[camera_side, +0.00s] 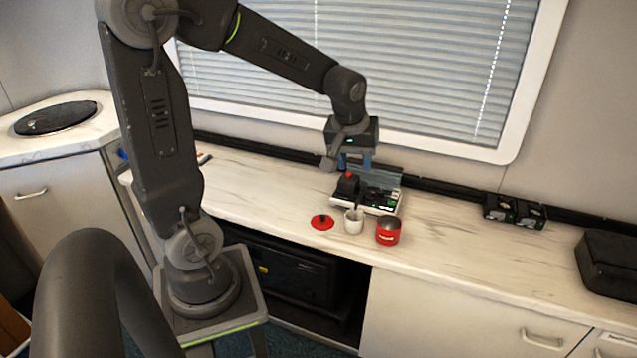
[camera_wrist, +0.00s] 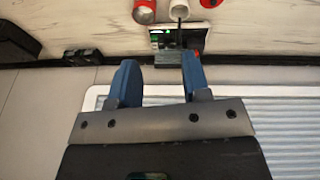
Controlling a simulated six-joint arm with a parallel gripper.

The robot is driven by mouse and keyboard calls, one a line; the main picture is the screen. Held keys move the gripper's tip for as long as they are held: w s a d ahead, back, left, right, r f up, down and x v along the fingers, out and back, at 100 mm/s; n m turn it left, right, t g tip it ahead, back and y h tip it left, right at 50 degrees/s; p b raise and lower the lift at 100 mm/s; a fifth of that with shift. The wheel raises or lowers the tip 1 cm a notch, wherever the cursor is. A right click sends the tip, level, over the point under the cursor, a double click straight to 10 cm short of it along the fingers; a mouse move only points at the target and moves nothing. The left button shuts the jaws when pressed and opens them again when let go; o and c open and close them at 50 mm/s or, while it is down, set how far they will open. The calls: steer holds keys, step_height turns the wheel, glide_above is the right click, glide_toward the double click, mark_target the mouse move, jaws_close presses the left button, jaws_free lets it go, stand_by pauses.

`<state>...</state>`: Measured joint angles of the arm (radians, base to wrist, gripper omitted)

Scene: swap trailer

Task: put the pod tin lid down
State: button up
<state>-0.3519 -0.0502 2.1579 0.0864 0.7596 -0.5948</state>
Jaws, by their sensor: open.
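The pod tin lid (camera_side: 322,222), a red disc with a dark knob, lies flat on the counter, left of the white cup. It also shows at the top edge of the wrist view (camera_wrist: 211,3), partly cut off. The open red tin (camera_side: 388,231) stands right of the cup; it appears in the wrist view (camera_wrist: 144,11) too. My gripper (camera_side: 357,164) is open and empty, raised above the back of the small machine and apart from the lid. Its two blue fingers (camera_wrist: 158,65) are spread wide in the wrist view.
A white cup (camera_side: 353,222) with a dark handle or utensil stands between lid and tin. The small black and white machine (camera_side: 380,204) is just behind them. Black boxes (camera_side: 515,210) and a dark case (camera_side: 608,262) sit at the right. The counter (camera_side: 460,235) between is clear.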

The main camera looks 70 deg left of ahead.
steer(key=s+d+r+m+t+h, duration=0.1)
steer(key=s+d+r+m, duration=0.2)
steer(key=s+d+m, duration=0.2)
steer(key=s+d+r+m+t, duration=0.2)
steer(key=s+d+m, duration=0.3)
steer(key=s+d, duration=0.3)
steer(key=shift+s+r+h, duration=0.25)
steer(key=shift+r+h, duration=0.15)
steer(key=shift+r, duration=0.05)
